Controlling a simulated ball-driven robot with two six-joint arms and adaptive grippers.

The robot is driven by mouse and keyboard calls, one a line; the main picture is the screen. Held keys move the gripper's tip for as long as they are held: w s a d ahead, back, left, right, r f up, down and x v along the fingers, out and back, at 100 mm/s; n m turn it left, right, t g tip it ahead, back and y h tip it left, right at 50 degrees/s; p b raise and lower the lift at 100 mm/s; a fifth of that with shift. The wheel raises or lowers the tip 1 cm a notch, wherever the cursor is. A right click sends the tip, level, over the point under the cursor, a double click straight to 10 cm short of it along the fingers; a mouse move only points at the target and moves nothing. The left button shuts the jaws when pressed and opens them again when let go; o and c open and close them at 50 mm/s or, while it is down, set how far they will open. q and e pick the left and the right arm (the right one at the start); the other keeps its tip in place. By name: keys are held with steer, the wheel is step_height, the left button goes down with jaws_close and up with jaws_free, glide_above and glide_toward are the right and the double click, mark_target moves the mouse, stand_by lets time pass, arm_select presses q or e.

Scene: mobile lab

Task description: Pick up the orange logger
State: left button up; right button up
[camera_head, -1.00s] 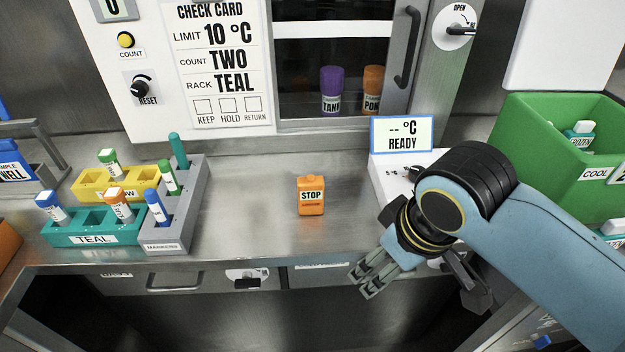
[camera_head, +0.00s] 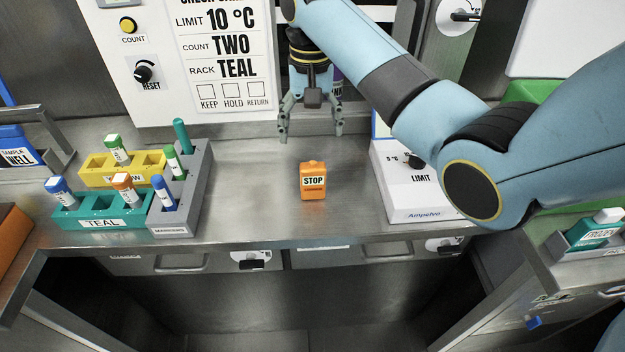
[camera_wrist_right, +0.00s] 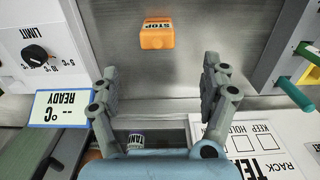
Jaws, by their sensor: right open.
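The orange logger (camera_head: 313,181), a small box with a STOP label, stands on the steel counter in the middle of the head view. It also shows in the right wrist view (camera_wrist_right: 157,34), upside down, beyond the fingertips. My right gripper (camera_head: 311,138) is open and empty, pointing down above the back of the counter, behind the logger and apart from it. In the right wrist view its two fingers (camera_wrist_right: 161,75) are spread wide with nothing between them. My left gripper is not in view.
The teal rack (camera_head: 83,223), yellow rack (camera_head: 97,170) and grey marker holder (camera_head: 195,190) stand left of the logger. A white Ampelvo box (camera_head: 408,191) stands right, partly behind my arm. The counter around the logger is clear; its front edge lies close below.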

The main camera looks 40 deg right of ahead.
mark_target(313, 162)
step_height(313, 162, down, 10)
steer(key=shift+s+d+f, duration=0.1)
steer(key=shift+s+f, duration=0.05)
steer(key=shift+f, duration=0.1)
steer(key=c, duration=1.3)
steer(key=shift+r, duration=0.1)
